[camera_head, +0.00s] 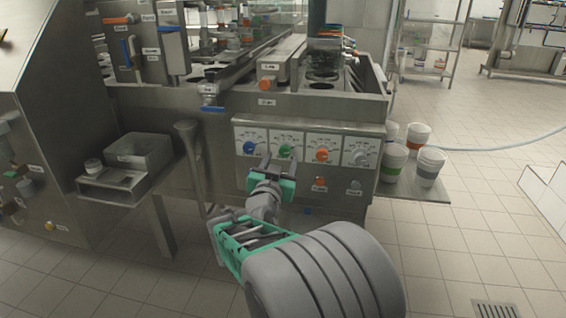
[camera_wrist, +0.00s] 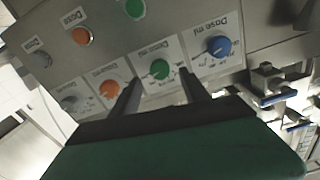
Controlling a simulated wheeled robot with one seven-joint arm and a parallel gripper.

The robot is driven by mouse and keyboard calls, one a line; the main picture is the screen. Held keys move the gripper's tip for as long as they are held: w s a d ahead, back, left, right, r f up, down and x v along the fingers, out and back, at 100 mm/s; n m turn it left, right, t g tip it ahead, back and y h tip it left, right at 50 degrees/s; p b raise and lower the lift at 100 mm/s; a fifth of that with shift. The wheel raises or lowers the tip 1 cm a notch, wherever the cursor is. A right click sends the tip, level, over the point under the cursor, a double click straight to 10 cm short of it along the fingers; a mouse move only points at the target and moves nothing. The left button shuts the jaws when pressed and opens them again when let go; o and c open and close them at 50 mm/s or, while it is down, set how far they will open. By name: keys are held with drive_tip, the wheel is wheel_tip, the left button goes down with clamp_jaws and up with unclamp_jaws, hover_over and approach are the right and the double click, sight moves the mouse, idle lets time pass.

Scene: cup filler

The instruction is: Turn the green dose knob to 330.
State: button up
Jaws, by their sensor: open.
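The green knob (camera_head: 285,152) sits on a white dial card on the front panel, second from the left in a row of knobs. In the wrist view the green knob (camera_wrist: 160,69) lies between the two fingers, near their tips. Its card's writing and pointer reading are too small to tell. My gripper (camera_head: 279,164) is open in front of the panel, just below the green knob. In the wrist view my gripper (camera_wrist: 159,76) has one finger on each side of the knob, with nothing held. Contact with the knob cannot be told.
A blue knob (camera_wrist: 217,46), its card reading "Dose ml", is beside the green one. An orange knob (camera_head: 322,155) and a grey knob (camera_head: 361,158) are on the other side. Orange (camera_head: 320,184) and grey buttons are below.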

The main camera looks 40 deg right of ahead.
sight(284, 153)
drive_tip(key=x, duration=0.4)
clamp_jaws()
idle(0.5)
